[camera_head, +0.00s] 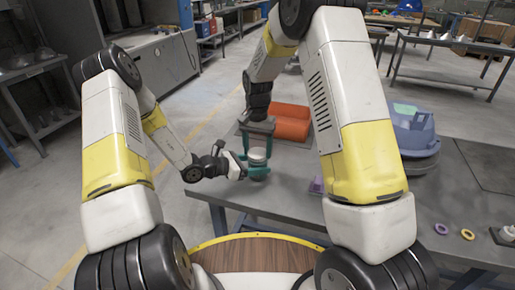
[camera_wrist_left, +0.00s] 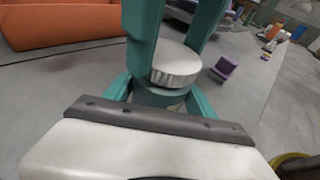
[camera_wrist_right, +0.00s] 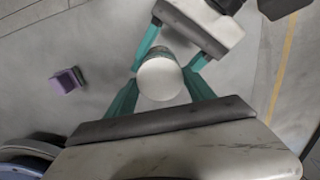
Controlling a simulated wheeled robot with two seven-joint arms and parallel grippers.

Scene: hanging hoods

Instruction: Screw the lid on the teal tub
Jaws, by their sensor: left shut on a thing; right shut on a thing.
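The teal tub (camera_head: 259,171) stands upright at the near left edge of the grey table. My left gripper (camera_head: 246,170) comes in from the left, shut around the tub's side. The pale grey lid (camera_head: 258,155) is level on top of the tub; ridges show on its side in the left wrist view (camera_wrist_left: 175,65). My right gripper (camera_head: 258,150) reaches down from above, its teal fingers shut on the lid from both sides. I cannot tell how tightly the lid sits.
An orange bin (camera_head: 291,124) lies behind the tub. A small purple block (camera_head: 316,185) is to its right, with purple (camera_head: 441,229) and yellow (camera_head: 467,234) rings farther right. A blue rounded object (camera_head: 412,130) stands at the right. Open floor lies left of the table.

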